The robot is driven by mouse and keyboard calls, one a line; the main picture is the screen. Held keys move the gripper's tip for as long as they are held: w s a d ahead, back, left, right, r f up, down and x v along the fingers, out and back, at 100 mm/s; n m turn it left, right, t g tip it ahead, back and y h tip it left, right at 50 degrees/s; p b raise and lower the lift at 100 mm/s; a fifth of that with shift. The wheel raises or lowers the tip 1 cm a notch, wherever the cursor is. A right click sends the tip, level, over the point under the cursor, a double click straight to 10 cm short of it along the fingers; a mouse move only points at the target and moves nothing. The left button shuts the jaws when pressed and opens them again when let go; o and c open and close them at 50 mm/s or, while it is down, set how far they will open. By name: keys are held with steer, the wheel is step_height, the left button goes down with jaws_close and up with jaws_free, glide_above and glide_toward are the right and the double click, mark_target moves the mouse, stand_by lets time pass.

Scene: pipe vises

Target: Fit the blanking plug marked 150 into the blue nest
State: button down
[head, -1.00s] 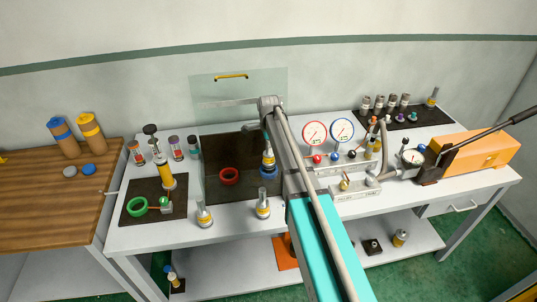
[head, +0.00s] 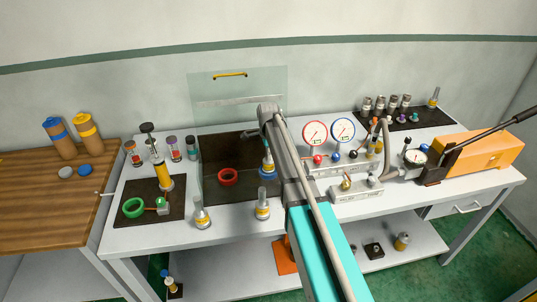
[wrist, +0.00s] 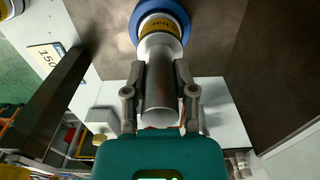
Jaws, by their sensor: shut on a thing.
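My gripper (wrist: 160,72) is shut on a silver plug (wrist: 160,98) with a yellow label band, gripped by its bare metal end. The plug (head: 268,158) stands roughly upright at the blue nest (head: 267,175) in the dark tray. In the wrist view the blue nest (wrist: 184,22) rings the plug's far end. The plug's lower end is hidden, so I cannot tell how deep it sits. Its number is not readable; part of the band's lettering shows. A white tag marked 150 (wrist: 47,60) lies left in the wrist view.
A red ring (head: 228,177) is in the tray (head: 218,150), and a green ring (head: 134,207) sits on a dark mat at left. Two similar plugs (head: 201,214) (head: 262,205) stand on the bench front.

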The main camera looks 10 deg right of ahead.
steer(key=shift+f, duration=0.15)
steer(key=shift+c, duration=2.1)
jaws_free()
step_height(320, 180, up, 12)
steer(key=p, duration=1.2)
steer(key=s+n, duration=1.8)
steer(key=s, duration=1.1)
